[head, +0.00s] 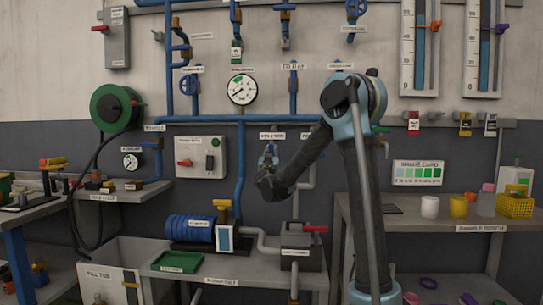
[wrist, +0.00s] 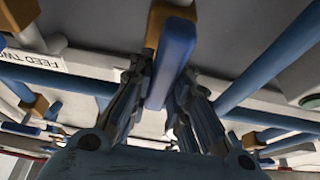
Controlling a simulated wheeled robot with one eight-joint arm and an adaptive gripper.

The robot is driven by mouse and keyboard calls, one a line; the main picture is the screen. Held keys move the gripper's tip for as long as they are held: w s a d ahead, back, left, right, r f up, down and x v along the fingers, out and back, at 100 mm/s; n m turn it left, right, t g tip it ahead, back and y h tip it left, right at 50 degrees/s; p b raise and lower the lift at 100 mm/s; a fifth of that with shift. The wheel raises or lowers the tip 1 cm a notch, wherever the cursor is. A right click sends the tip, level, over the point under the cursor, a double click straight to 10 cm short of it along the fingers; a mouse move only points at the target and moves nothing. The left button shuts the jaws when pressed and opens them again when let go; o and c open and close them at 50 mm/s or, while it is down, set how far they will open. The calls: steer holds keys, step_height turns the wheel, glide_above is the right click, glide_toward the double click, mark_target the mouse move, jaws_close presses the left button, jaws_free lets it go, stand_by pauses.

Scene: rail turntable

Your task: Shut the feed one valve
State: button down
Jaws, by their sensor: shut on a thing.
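In the wrist view, a blue lever handle (wrist: 173,60) on a brass-coloured valve body (wrist: 157,22) stands between the two fingers of my gripper (wrist: 160,90). My gripper is shut on this handle. A label reading FEED TWO (wrist: 32,61) lies to the left of it. In the head view, my gripper (head: 269,157) is at the wall pipes, just below a white label (head: 272,136) that is too small to read surely. My gripper and arm hide most of the valve there, and the handle's angle is hard to tell.
A blue vertical pipe (head: 240,165) runs close to the left of my gripper. A grey box with a red lever (head: 315,229) and a blue pump (head: 190,228) stand on the shelf below. A bench (head: 440,215) with cups is at the right.

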steer(key=shift+m, duration=0.4)
steer(key=m+h, duration=0.1)
steer(key=m, duration=0.1)
steer(key=m+h, duration=0.1)
steer(key=m, duration=0.1)
steer(key=m+h, duration=0.1)
steer(key=m, duration=0.1)
steer(key=shift+d+g+h, duration=0.25)
steer(key=shift+g+h, duration=0.15)
steer(key=m, duration=0.2)
steer(key=m+g+h, duration=0.1)
steer(key=m, duration=0.1)
steer(key=m+h, duration=0.1)
steer(key=m, duration=0.1)
steer(key=shift+d+f+m+g, duration=0.25)
steer(key=shift+d+m+g, duration=0.05)
steer(key=shift+g, duration=0.1)
steer(key=shift+s+d+f+m+g+h, duration=0.15)
steer(key=shift+m+g, duration=0.4)
steer(key=shift+m, duration=0.95)
steer(key=shift+w+d+f+m+g+h, duration=0.15)
steer(key=shift+m+g, duration=0.45)
steer(key=shift+m, duration=0.9)
steer(key=shift+s+f+m+g+h, duration=0.1)
steer(key=shift+f+m+g+h, duration=0.3)
steer(key=shift+m, duration=1.1)
steer(key=shift+g, duration=0.25)
steer(key=c, duration=1.5)
jaws_free()
steer(key=shift+r, duration=0.1)
